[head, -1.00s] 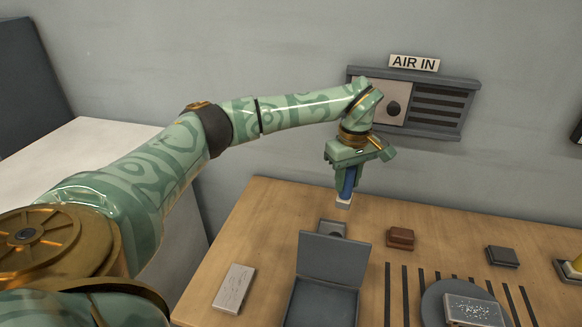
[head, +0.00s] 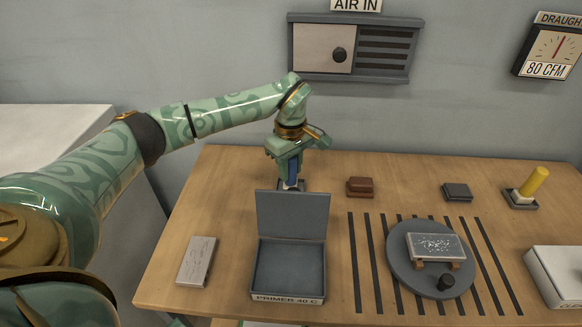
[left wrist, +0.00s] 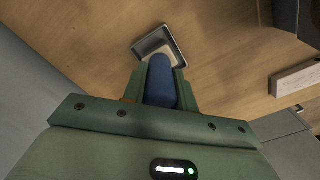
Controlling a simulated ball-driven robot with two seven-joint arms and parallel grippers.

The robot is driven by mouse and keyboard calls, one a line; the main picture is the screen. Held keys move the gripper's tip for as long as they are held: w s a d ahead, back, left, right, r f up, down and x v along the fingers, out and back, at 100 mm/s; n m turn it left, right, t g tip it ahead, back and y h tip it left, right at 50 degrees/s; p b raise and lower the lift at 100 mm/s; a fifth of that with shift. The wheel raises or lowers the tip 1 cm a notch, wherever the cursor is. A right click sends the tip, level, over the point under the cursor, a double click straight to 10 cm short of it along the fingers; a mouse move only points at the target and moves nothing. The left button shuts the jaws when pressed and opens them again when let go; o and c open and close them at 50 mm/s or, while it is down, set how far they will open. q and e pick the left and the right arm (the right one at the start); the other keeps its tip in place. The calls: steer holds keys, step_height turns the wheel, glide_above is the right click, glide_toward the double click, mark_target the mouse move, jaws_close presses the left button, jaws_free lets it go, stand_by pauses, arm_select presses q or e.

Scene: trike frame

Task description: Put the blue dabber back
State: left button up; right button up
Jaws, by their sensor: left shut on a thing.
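My left gripper (head: 289,163) is shut on the blue dabber (head: 292,173), which hangs upright, handle in the jaws and pale foot down. In the left wrist view the blue handle (left wrist: 161,82) points at a small grey tray (left wrist: 152,42) on the wooden table. The dabber's lower end is at or just above this tray. The raised lid of the primer box partly hides the tray in the head view, and I cannot tell whether the foot touches it. My right gripper is not in view.
The open primer box (head: 288,271) stands just in front. A pale plate (head: 197,262) lies left, a brown block (head: 360,187) right. Further right are a turntable (head: 397,270) with a speckled plate (head: 436,246), a dark block (head: 457,192) and a yellow dabber (head: 535,182) in its tray.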

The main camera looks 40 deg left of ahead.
arm_select(q)
steer(key=o, duration=1)
steer(key=shift+f, duration=0.1)
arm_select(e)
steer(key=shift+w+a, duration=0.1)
arm_select(q)
steer(key=shift+r, duration=0.4)
step_height(320, 180, up, 12)
steer(key=p, duration=0.4)
steer(key=shift+f, duration=0.25)
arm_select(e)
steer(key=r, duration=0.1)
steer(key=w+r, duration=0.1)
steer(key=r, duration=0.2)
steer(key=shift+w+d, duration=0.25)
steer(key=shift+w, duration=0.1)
